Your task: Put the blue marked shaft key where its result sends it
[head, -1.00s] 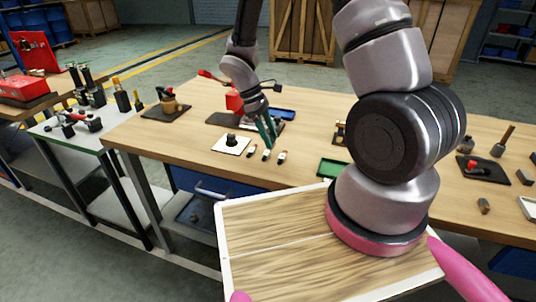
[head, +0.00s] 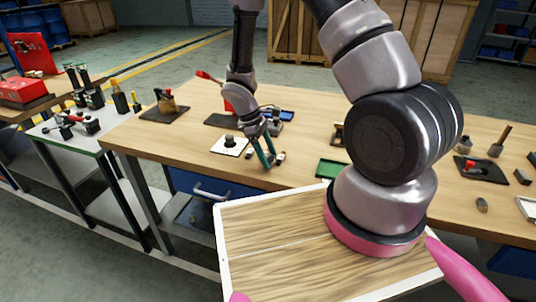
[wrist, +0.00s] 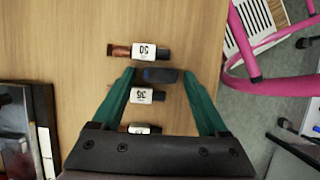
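A small dark piece with a bluish face, which looks like the blue marked shaft key (wrist: 160,75), lies on the wooden table in the wrist view. It lies between a piece labelled 50 (wrist: 140,51) and a piece labelled 36 (wrist: 140,95). My gripper (wrist: 159,72) has its teal fingers spread, one tip on each side of the dark piece, with small gaps visible. In the head view my gripper (head: 267,161) is low over the table's front part and hides the key.
A white plate with a dark knob (head: 230,146) is left of my gripper. Another labelled piece (wrist: 141,128) is partly hidden by my gripper's body. The table's front edge is close.

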